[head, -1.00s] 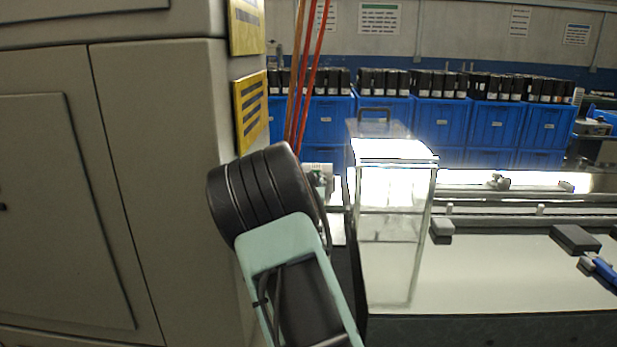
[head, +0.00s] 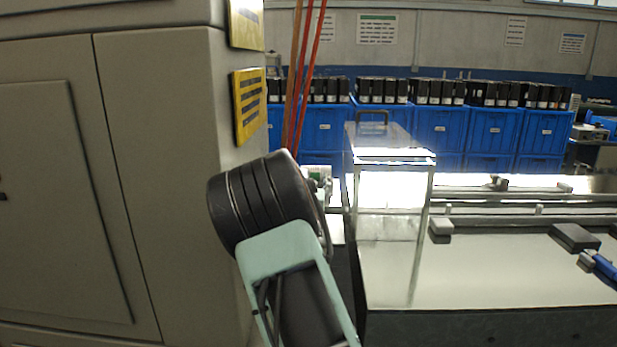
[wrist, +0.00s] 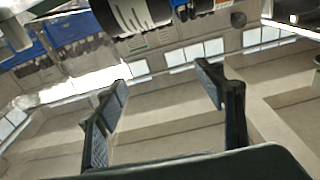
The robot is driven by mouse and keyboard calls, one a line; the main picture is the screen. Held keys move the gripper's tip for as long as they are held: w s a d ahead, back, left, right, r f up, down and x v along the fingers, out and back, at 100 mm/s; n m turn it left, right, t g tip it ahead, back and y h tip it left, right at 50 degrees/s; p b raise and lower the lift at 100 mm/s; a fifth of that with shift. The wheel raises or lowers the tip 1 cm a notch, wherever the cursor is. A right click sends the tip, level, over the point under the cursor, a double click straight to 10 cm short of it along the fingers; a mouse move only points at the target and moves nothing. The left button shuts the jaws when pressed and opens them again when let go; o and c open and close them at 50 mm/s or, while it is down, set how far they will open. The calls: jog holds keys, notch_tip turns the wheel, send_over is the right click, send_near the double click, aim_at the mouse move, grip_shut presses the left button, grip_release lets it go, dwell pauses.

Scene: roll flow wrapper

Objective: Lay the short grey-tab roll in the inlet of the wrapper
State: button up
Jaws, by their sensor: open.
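My gripper (wrist: 162,77) shows in the wrist view with its two dark fingers wide apart and nothing between them. In the head view it is hidden behind my own arm. A dark cylinder with a white printed label (wrist: 133,14) lies beyond the fingers at the top of the wrist view; I cannot tell what it is. No grey-tab roll can be made out in either view. A long machine bed with a clear guard box (head: 390,195) stands right of my arm in the head view; I cannot tell where its inlet is.
A large beige cabinet (head: 165,190) with yellow plates (head: 249,103) fills the left. Blue crates (head: 440,130) topped with black items line the back. Dark and grey blocks (head: 574,237) and a blue-handled object (head: 604,267) lie on the pale surface (head: 490,275) at right.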

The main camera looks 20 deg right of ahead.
jog(key=shift+g, duration=0.4)
jog(key=f, duration=0.4)
jog(key=shift+s+a+f, duration=0.2)
jog(key=shift+s+f, duration=0.05)
jog(key=shift+f, duration=0.1)
jog(key=shift+s+a+f, duration=0.15)
jog(key=shift+s+a, duration=0.1)
jog(key=shift+s, duration=0.2)
jog(key=shift+t, duration=0.3)
jog(key=s+a+r, duration=0.1)
jog(key=s, duration=0.2)
jog(key=s+a+r, duration=0.1)
jog(key=s, duration=0.2)
jog(key=s+a+r, duration=0.1)
jog(key=s+a, duration=0.1)
jog(key=s, duration=0.1)
jog(key=shift+s+r, duration=0.25)
jog(key=shift+s, duration=0.05)
jog(key=shift+d+r, duration=0.1)
jog(key=shift+r, duration=0.05)
jog(key=shift+r, duration=0.1)
